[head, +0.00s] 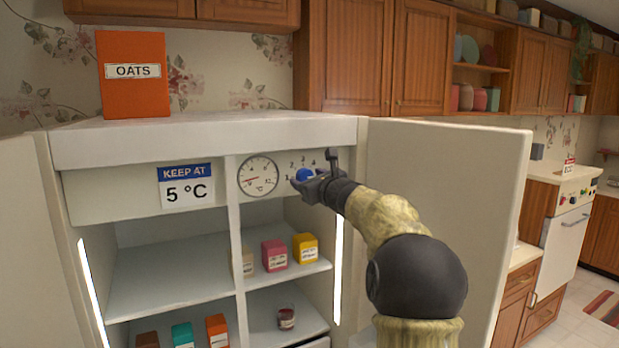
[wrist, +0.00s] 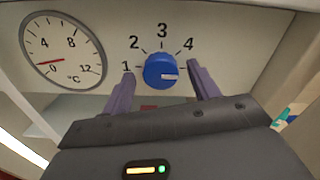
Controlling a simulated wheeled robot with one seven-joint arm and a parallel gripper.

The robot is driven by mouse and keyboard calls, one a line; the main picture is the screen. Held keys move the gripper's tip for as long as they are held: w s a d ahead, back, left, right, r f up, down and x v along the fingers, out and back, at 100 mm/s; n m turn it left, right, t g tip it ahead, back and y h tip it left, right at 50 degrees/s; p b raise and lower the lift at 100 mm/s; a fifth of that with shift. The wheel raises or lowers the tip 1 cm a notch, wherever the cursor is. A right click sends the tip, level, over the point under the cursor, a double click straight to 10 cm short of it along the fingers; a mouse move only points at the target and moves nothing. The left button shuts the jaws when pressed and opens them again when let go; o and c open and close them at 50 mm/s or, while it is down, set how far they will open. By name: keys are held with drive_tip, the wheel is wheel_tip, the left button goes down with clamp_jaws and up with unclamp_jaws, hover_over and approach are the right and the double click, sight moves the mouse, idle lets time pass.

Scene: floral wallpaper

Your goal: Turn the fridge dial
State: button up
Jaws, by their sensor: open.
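The blue fridge dial (wrist: 159,71) is on the white panel inside the open fridge, with the numbers 1 to 4 showing around it. Its white mark points right, below the 4; anything printed beyond is hidden by a finger. My gripper (wrist: 160,73) is open, with one purple finger on each side of the dial. Gaps show between the fingers and the knob. In the head view the dial (head: 304,174) is partly covered by my gripper (head: 308,183). The round gauge (wrist: 63,48) has its red needle near 0 °C. A sign (head: 186,186) reads "KEEP AT 5 °C".
The open fridge door (head: 448,200) stands to the right of my arm. Small boxes (head: 274,256) and a jar (head: 286,317) are on the shelves below. An orange oats box (head: 134,74) stands on top of the fridge.

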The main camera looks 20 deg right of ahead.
drive_tip(key=c, duration=1)
drive_tip(key=shift+o, duration=0.2)
drive_tip(key=shift+f+n+b, duration=0.15)
drive_tip(key=shift+n+b, duration=0.15)
drive_tip(key=shift+b, duration=0.2)
drive_tip(key=n+b, duration=0.7)
drive_tip(key=n, duration=0.1)
